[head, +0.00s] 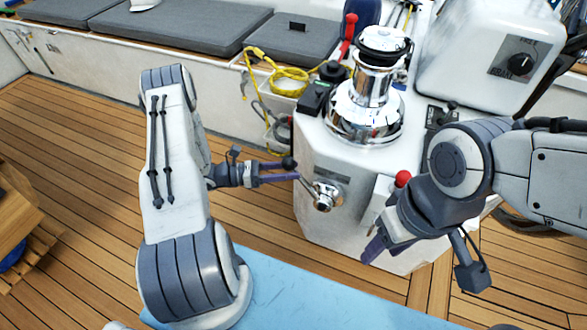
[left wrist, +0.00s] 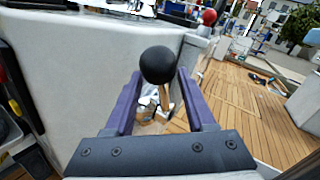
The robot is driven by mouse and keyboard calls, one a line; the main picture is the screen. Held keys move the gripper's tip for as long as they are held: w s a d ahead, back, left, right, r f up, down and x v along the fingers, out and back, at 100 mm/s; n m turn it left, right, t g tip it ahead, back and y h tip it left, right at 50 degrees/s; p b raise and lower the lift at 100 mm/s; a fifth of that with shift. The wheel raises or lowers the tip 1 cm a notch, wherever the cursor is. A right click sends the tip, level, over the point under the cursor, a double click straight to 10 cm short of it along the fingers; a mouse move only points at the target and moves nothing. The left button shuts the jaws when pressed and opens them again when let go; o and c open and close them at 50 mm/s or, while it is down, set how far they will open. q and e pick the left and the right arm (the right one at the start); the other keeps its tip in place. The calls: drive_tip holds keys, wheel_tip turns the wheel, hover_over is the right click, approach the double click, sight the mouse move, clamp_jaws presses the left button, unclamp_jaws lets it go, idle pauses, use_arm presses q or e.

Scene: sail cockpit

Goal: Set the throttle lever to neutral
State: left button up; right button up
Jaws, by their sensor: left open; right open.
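The throttle lever has a black ball knob (head: 289,163) and a thin rod leading to a chrome hub (head: 325,196) on the front of the white console. It leans to the left in the head view. My left gripper (head: 294,171) is open at the knob. In the left wrist view the black knob (left wrist: 158,65) appears between the two purple fingers, with gaps on both sides; whether a finger touches it I cannot tell. The chrome hub (left wrist: 150,107) shows partly behind it. My right gripper (head: 373,246) is open and empty, in front of the console's right part.
A red knob (head: 403,178) stands on the console's right side, close to my right gripper. A chrome winch (head: 366,95) sits on top. Yellow rope (head: 285,73) hangs by the grey-cushioned bench at the back.

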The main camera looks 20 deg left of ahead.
use_arm(q)
drive_tip(key=shift+x, duration=0.8)
clamp_jaws()
